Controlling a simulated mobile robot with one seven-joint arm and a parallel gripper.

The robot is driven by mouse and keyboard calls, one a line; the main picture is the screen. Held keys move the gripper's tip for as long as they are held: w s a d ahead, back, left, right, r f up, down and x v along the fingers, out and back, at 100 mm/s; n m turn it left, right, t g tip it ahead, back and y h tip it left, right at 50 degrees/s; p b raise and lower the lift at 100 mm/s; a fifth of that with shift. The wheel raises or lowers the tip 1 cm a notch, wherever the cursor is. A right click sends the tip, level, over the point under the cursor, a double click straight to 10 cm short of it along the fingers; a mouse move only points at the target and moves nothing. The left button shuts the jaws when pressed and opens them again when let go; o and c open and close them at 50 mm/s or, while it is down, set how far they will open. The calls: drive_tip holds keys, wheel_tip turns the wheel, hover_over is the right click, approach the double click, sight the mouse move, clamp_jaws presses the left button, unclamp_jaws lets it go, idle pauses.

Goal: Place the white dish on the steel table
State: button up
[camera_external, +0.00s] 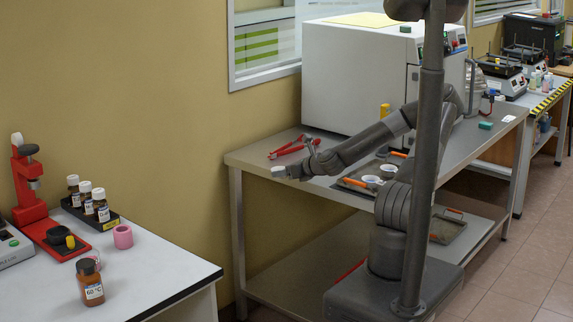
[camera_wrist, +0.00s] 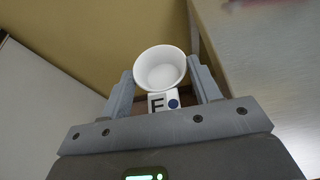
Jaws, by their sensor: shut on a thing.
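My gripper (camera_wrist: 163,83) is shut on a white dish (camera_wrist: 160,66), a round open cup that looks empty inside. A white tag (camera_wrist: 156,103) with a black F and a blue dot shows just below the dish. In the external view my gripper (camera_external: 288,172) reaches left, and the dish shows only as a small pale shape at its tip. The steel table (camera_external: 490,133) stands along the wall; in the wrist view its top (camera_wrist: 270,65) lies right of the dish, which appears outside the table's edge.
Red tongs (camera_external: 290,149) lie on the steel table near a large white oven (camera_external: 350,75). A tray (camera_external: 350,186) holds white cups (camera_external: 372,181) with orange-handled tools. A separate white-topped table (camera_external: 160,268) with bottles stands left, across a gap.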

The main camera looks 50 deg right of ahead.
drive_tip(key=s+d+r, duration=0.4)
drive_tip(key=s+d, duration=0.2)
drive_tip(key=d, duration=0.5)
drive_tip(key=s+d+r, duration=0.4)
drive_tip(key=s+d, duration=0.2)
drive_tip(key=d, duration=0.4)
drive_tip(key=w+a+f, duration=0.1)
drive_tip(key=w+f, duration=0.1)
drive_tip(key=w, duration=0.1)
drive_tip(key=w+a+f, duration=0.2)
drive_tip(key=w, duration=0.1)
drive_tip(key=w+a+f, duration=0.1)
drive_tip(key=w+f, duration=0.2)
drive_tip(key=w, duration=0.1)
drive_tip(key=shift+a, duration=0.2)
drive_tip(key=shift+f, duration=2)
drive_tip(key=o, duration=1.1)
drive_tip(key=shift+c, duration=0.2)
drive_tip(key=v, duration=1.2)
